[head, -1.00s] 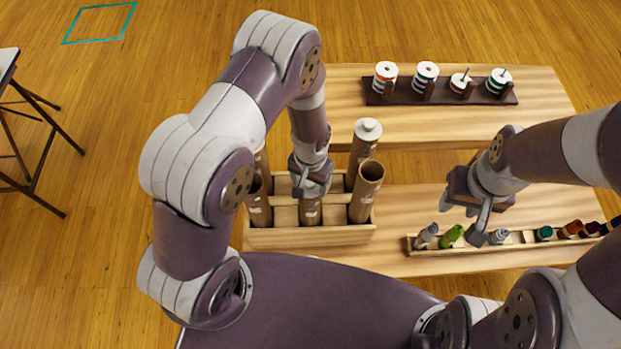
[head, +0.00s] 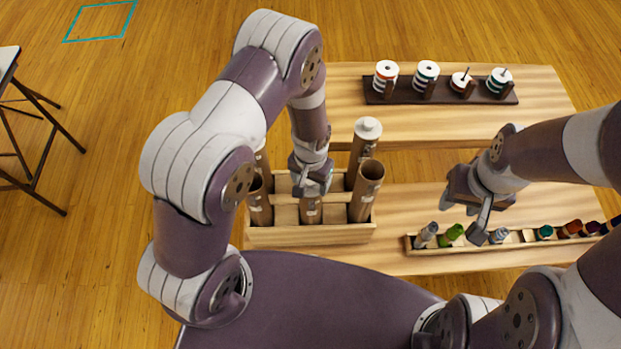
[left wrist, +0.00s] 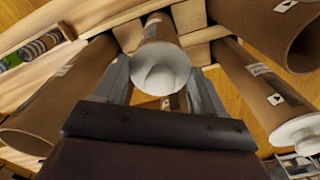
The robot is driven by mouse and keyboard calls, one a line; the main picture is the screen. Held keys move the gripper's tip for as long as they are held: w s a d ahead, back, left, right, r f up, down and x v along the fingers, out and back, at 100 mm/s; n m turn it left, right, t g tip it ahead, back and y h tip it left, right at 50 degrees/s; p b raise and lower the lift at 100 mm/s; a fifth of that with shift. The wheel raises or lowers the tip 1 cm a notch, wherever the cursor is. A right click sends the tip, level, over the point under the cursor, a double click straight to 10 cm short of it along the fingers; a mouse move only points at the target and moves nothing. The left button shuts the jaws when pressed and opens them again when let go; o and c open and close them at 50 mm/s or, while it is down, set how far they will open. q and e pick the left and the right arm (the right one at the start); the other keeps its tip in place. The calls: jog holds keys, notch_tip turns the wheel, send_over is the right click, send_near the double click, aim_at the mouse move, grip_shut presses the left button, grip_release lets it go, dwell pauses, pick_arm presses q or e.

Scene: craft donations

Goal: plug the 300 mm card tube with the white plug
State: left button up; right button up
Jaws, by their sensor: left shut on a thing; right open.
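My left gripper (head: 312,192) is low over the front middle slot of the wooden rack, above a brown card tube (head: 310,211). In the left wrist view, the white plug (left wrist: 162,70) sits at the near end of that tube (left wrist: 158,28), between the two fingers. The left gripper (left wrist: 160,78) is shut on the white plug. The plug looks in line with the tube; how deep it sits is unclear. The tube's length marking is not readable. My right gripper (head: 462,212) is open and empty above the narrow tray.
The wooden rack (head: 310,236) also holds an open tube (head: 368,178) at front right and a taller white-capped tube (head: 366,140) behind it. A narrow tray (head: 470,247) holds several small coloured items. A dark spool stand (head: 440,96) is at the back.

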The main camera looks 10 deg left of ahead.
dwell(0.5)
pick_arm(q)
jog(key=shift+r+p, duration=0.75)
jog(key=shift+r, duration=0.05)
jog(key=shift+r, duration=0.1)
dwell(0.6)
jog(key=shift+r+p, duration=0.7)
jog(key=shift+p, duration=0.05)
dwell(0.5)
jog(key=o, duration=0.7)
